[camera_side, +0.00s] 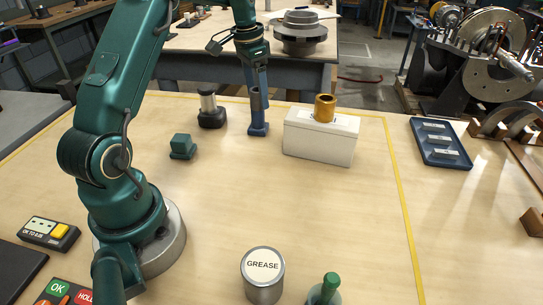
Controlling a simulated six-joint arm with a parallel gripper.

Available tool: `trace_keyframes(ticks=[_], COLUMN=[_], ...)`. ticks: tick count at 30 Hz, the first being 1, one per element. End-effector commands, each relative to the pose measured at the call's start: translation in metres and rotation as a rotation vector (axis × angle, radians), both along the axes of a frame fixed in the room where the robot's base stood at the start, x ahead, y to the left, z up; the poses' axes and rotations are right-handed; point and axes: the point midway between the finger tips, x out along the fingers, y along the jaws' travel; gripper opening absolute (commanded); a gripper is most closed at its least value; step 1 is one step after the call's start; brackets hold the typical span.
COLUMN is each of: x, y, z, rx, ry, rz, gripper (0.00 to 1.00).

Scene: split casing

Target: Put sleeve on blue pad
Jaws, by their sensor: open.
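A brass-coloured sleeve (324,108) stands upright on top of a white box (319,140) right of centre. My gripper (257,88) points down to the left of the white box, apart from the sleeve. It is open, and no sleeve shows between its fingers. A blue upright piece (258,129) is directly below it; I cannot tell whether they touch. A dark blue tray-like pad (441,144) with several pale labels lies at the right, outside the yellow line. No sleeve is on it.
A black holder (211,117) with a grey cylinder and a small green block (183,147) stand left of my gripper. A grease can (263,277) and a green-capped bottle (326,290) stand in front. The middle of the table is clear.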

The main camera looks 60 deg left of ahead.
Motion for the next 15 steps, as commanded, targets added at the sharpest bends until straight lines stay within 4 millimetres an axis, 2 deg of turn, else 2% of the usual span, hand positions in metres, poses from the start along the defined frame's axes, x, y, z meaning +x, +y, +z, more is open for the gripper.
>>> trace_keyframes(ticks=[11,15], x=[-0.006,-0.007], y=[0.001,0.001], z=[0.055,0.068], rx=[0.004,0.003], ry=[-0.005,-0.003], rz=[0.001,0.000], gripper=[0.77,0.77])
